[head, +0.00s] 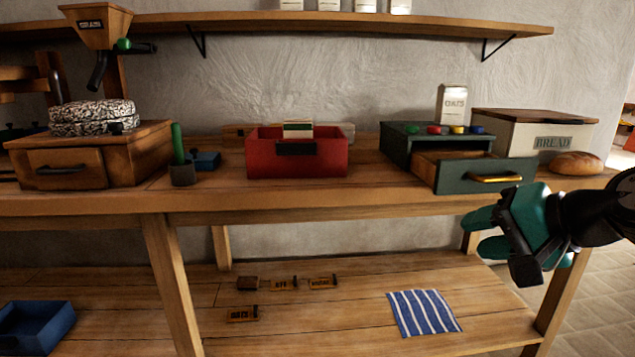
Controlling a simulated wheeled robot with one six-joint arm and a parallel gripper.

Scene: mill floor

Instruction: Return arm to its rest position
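My gripper (480,229) is at the right of the head view, in front of the bench's front edge and below its top. Its green fingers point left. They stand apart with a gap between them, and I see nothing held there. My black wrist enters from the right edge. The green drawer unit (398,150) stands on the bench just above and behind my gripper. Its drawer (478,180), with a yellow handle, is pulled out toward me.
A bread box (510,140) and loaf (577,163) stand at the right of the bench. A red box (255,158) is mid-bench, a grain mill (70,155) at left. The lower shelf holds a striped cloth (405,315), a blue tray (55,335) and several small labelled blocks.

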